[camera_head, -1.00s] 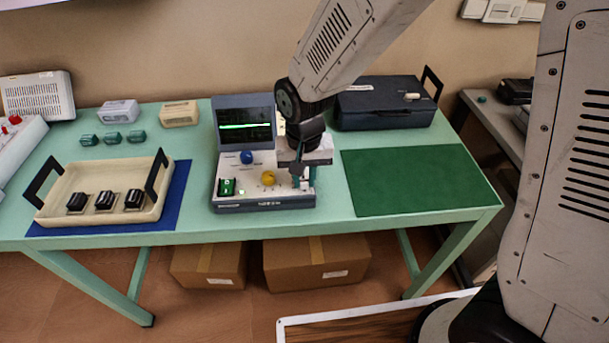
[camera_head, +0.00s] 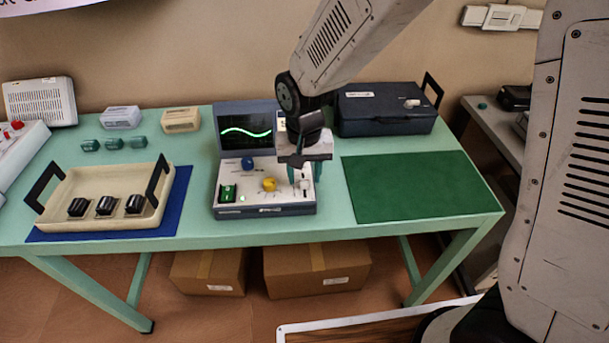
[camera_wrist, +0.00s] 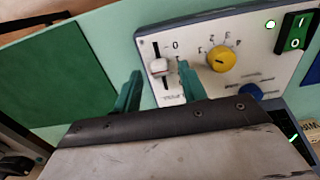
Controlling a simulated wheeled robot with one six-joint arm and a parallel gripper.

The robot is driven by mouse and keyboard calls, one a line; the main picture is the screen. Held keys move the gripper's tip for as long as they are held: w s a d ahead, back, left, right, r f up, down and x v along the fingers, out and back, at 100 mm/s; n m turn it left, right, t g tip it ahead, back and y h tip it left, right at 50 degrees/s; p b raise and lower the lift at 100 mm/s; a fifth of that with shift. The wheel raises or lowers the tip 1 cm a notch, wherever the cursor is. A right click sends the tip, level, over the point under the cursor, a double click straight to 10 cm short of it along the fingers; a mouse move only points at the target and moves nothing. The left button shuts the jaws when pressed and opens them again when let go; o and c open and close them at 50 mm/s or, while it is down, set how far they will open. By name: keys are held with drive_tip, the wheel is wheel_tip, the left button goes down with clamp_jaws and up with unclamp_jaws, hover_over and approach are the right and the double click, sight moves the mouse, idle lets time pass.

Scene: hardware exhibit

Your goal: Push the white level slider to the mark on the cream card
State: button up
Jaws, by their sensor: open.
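The white level slider (camera_head: 304,184) is at the right end of the grey console's (camera_head: 232,211) panel. A small pale patch (camera_head: 281,122) beside the screen, partly behind my arm, may be the cream card; no mark is readable.
A yellow knob (camera_head: 269,184), blue knob (camera_head: 247,163) and green switch (camera_head: 228,193) are on the panel. The screen (camera_head: 246,132) shows a green wave. A green mat (camera_head: 420,188) lies clear to the right; a dark case (camera_head: 385,108) stands behind. A cream tray (camera_head: 150,215) is left.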

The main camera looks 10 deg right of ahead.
sight(304, 180)
wheel_tip(304, 180, up, 7)
drive_tip(key=shift+f, duration=0.2)
idle(0.5)
drive_tip(key=s+d+r, duration=0.6)
drive_tip(key=s+d, duration=0.4)
drive_tip(key=s+d+r+t, duration=0.1)
drive_tip(key=s+d+r, duration=0.6)
drive_tip(key=s+d, duration=0.3)
drive_tip(key=shift+s+d, duration=0.35)
drive_tip(key=shift+s, duration=0.35)
drive_tip(key=shift+r, duration=0.1)
idle(1.5)
